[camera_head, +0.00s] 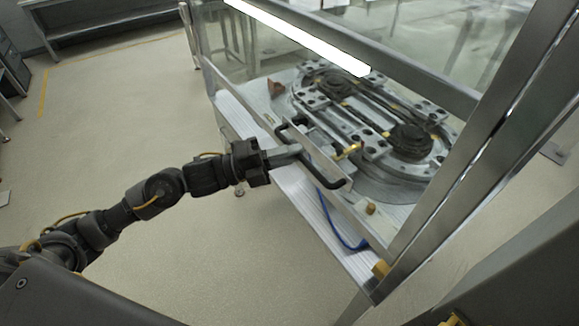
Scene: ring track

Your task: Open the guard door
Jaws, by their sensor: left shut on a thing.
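The guard door (258,122) is a clear panel in a metal frame on the near left side of the machine enclosure. Its dark bar handle (325,178) sticks out from the frame's lower rail. My left arm comes in from the left, and my left gripper (290,152) is shut on the handle near its upper end. The fingertips are partly hidden at the handle. I cannot tell from this view whether the door is ajar. My right gripper is not in view.
Inside the enclosure is an oval ring track (375,130) on a plate. A blue cable (330,220) hangs near the enclosure's edge. A thick metal post (480,150) stands at right. The floor (110,130) at left is clear, with a bench (100,20) at the back.

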